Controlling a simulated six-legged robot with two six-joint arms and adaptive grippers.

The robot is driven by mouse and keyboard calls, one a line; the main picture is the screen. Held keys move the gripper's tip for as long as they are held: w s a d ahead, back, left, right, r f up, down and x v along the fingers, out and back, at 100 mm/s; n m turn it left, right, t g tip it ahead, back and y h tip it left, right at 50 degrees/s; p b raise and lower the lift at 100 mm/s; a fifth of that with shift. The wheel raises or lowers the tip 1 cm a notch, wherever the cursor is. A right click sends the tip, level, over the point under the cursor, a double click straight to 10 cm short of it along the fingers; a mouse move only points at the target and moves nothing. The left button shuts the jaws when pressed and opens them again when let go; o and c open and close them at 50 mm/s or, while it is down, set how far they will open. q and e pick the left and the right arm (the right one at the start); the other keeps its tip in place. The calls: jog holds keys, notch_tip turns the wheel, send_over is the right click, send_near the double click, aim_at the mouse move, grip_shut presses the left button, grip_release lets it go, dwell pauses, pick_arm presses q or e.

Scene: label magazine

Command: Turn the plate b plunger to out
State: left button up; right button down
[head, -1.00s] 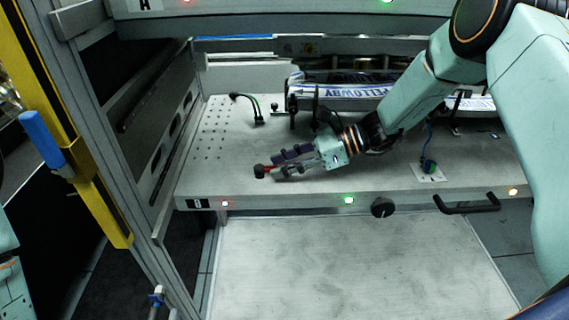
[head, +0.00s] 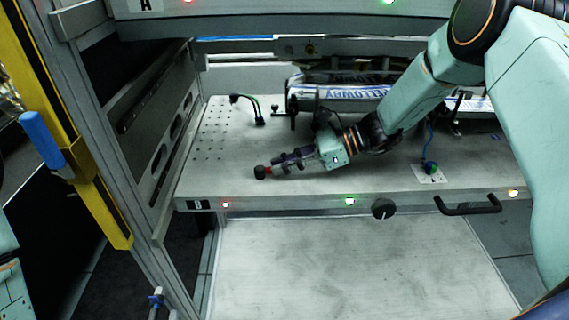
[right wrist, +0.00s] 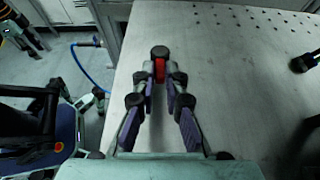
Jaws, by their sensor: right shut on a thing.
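The plate b plunger has a black round knob (head: 260,172) and a red collar. It stands on the front left of the plate marked B (head: 225,180). The knob also shows in the right wrist view (right wrist: 159,52), with the red part (right wrist: 160,70) below it between my fingertips. My right gripper (head: 276,168) comes in from the right, low over the plate, and is shut on the plunger. In the right wrist view, its fingertips (right wrist: 160,75) press on both sides of the red part. The plunger's base is hidden. My left gripper is not in view.
A black knob (head: 382,208) and a black handle (head: 468,205) are on the plate's front. A bent black and green cable (head: 256,108) stands behind. A connector (head: 428,168) stands right of my gripper. A printed label web (head: 345,92) runs at the back. A yellow post (head: 75,120) rises at left.

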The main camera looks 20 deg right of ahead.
jog(key=shift+w+f+n+g+b, duration=0.15)
jog(key=shift+w+n+g+b, duration=0.2)
jog(key=shift+n+g+b, duration=0.45)
jog(key=shift+w+f+n+g+b, duration=0.1)
jog(key=shift+w+n+g+b, duration=0.25)
jog(key=shift+n+g+b, duration=0.4)
jog(key=n+g+b, duration=0.1)
jog(key=b, duration=0.1)
jog(key=w+n+g+b, duration=0.1)
jog(key=g, duration=0.1)
jog(key=shift+b, duration=0.35)
jog(key=shift+w+r+n+g+b, duration=0.15)
jog(key=shift+n+g+b, duration=0.3)
jog(key=shift+b, duration=0.3)
jog(key=shift+a, duration=0.1)
jog(key=c, duration=1.4)
grip_release()
jog(key=shift+w, duration=0.1)
jog(key=shift+r, duration=0.1)
notch_tip(320, 180, up, 10)
